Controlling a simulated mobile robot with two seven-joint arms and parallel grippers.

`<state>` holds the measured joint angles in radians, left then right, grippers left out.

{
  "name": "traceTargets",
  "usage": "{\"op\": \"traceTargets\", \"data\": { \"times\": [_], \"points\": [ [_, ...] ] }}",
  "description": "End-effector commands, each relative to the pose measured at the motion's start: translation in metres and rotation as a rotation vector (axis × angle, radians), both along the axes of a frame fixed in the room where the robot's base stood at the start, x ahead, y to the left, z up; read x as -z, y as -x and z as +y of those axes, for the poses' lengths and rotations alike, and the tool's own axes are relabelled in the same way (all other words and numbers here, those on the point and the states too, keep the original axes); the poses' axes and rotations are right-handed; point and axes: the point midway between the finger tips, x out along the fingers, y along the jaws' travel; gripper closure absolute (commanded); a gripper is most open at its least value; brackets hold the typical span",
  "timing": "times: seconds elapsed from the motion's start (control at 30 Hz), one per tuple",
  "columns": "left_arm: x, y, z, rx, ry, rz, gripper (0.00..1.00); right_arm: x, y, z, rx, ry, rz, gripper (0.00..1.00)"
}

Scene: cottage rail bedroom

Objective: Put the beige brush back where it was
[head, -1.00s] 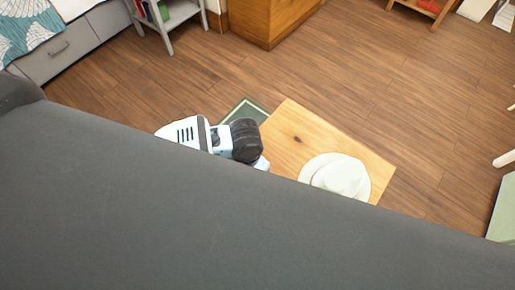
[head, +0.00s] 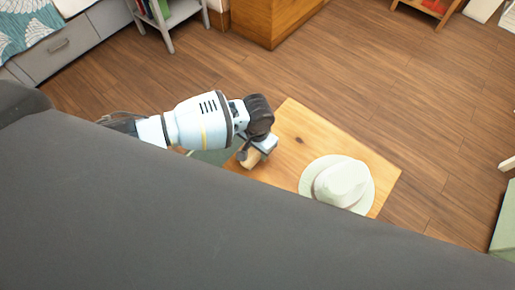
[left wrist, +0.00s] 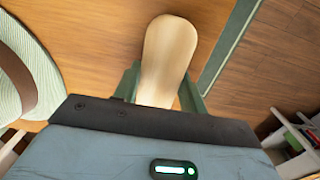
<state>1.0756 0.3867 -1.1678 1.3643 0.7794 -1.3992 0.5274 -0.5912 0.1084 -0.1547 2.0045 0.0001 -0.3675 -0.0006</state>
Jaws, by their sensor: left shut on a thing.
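The beige brush (head: 250,158) is at the left part of the wooden table in the head view, partly hidden by my left gripper. It shows as a pale, rounded, elongated shape in the left wrist view (left wrist: 169,50). My left gripper (head: 262,146) is shut on the brush, with a dark green finger on each side of it in the left wrist view. The wooden table (head: 300,125) is below them. I cannot tell whether the brush touches the tabletop. My right gripper is not in view.
A pale hat (head: 340,184) lies on the right part of the table; its brown band shows in the left wrist view (left wrist: 16,70). A grey shelf (head: 185,12) and a wooden cabinet (head: 265,20) stand at the back. The floor (head: 400,90) beyond the table is clear.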

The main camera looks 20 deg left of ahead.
Motion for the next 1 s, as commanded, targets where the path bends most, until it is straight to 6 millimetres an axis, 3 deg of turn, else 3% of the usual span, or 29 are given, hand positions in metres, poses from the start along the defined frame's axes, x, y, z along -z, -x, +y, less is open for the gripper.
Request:
{"op": "traceTargets", "data": {
  "times": [0.47, 0.5, 0.63, 1.0],
  "points": [
    [0.0075, -0.0002, -0.0003, 0.0, 0.0, -0.001, 0.77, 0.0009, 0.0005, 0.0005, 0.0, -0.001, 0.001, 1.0],
    [0.0073, -0.0003, -0.0002, 0.0, 0.0, -0.001, 0.54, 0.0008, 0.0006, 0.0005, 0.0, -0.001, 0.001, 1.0],
    [0.007, -0.0003, -0.0001, 0.0, 0.0, -0.001, 0.38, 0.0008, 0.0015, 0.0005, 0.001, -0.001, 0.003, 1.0],
    [0.0024, -0.0009, 0.0003, 0.001, -0.001, -0.004, 0.37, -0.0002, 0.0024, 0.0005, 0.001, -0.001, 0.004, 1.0]
  ]
}}
